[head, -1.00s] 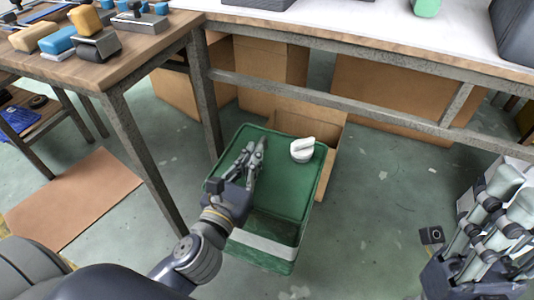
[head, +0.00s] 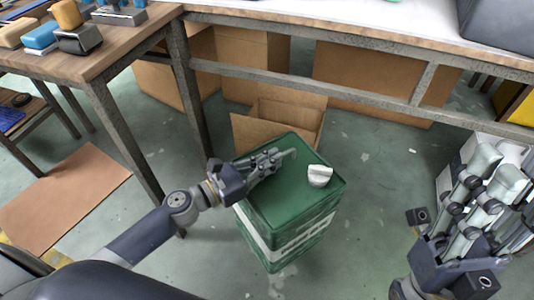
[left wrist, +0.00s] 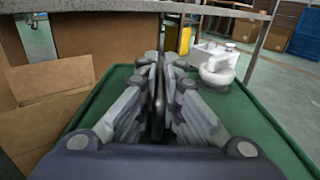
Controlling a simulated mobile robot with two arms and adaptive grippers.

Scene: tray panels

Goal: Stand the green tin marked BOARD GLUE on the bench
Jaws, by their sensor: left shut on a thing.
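A stretch of the bench (head: 330,25) with a pale top crosses the upper part of the head view. My left gripper (head: 280,157) is low over the flat green top of a box. It is shut on a thin dark thing, which shows edge-on between the fingers (left wrist: 159,75) in the left wrist view; I cannot tell what it is. My right gripper (head: 495,165) is at the right, its fingers apart with nothing visible between them.
The green box (head: 285,195) stands on the floor before the bench, with a small rounded white thing (head: 319,176) on top. Cardboard boxes (head: 275,120) are under the bench. A wooden table (head: 110,45) with several blocks is at the left.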

